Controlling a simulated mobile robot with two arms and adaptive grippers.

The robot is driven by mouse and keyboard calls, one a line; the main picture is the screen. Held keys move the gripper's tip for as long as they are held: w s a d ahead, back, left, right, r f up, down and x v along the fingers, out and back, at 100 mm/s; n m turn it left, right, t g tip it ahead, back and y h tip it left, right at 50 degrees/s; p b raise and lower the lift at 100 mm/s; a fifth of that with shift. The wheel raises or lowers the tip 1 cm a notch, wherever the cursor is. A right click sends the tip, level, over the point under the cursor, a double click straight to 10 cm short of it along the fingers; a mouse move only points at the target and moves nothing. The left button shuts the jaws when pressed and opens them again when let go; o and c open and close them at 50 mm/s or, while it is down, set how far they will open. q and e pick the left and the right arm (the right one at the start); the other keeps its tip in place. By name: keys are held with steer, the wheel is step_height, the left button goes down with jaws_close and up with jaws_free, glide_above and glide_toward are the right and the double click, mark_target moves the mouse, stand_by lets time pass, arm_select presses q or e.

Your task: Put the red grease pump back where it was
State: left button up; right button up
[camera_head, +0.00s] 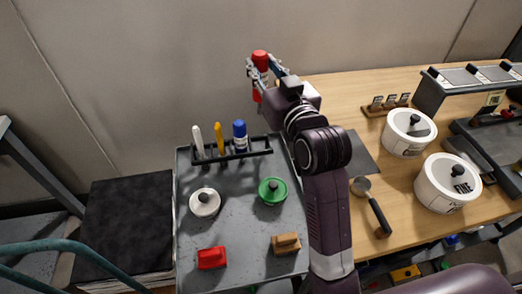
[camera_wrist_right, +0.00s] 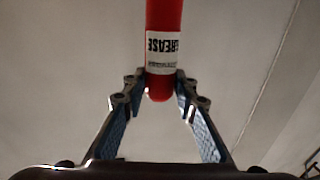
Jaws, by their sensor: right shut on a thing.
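The red grease pump (camera_head: 260,57) is upright in the air, beyond the far edge of the grey tray top, with a white label around its middle. My right gripper (camera_head: 261,72) is shut on it. In the right wrist view the red tube (camera_wrist_right: 165,15) with its "GREASE" label sits between the fingertips (camera_wrist_right: 160,82). A black rack (camera_head: 228,157) stands at the tray's far edge. It holds a white tube (camera_head: 198,140), a yellow one (camera_head: 219,138) and a blue one (camera_head: 239,134); its right end shows no tube. My left gripper is out of view.
The grey tray top (camera_head: 235,230) also carries a white lidded pot (camera_head: 205,202), a green one (camera_head: 272,190), a red block (camera_head: 211,258) and a tan block (camera_head: 286,243). The wooden bench (camera_head: 400,190) at right holds white canisters (camera_head: 409,132). A wall stands behind.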

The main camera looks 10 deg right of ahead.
step_height(320, 180, down, 19)
steer(key=b, duration=0.2)
steer(key=shift+f, duration=0.2)
steer(key=o, duration=0.8)
steer(key=shift+f, duration=0.15)
steer(key=shift+c, duration=0.2)
steer(key=shift+o, duration=0.6)
steer(key=shift+s+d+p, duration=0.3)
steer(key=shift+s+p, duration=0.35)
steer(key=shift+s, duration=1.35)
steer(key=shift+s+d+p, duration=0.3)
steer(key=shift+s+p, duration=0.3)
steer(key=shift+s, duration=1.4)
steer(key=shift+s+d+p, duration=0.3)
steer(key=shift+s+p, duration=0.35)
steer(key=shift+s, duration=1.35)
steer(key=shift+r, duration=0.2)
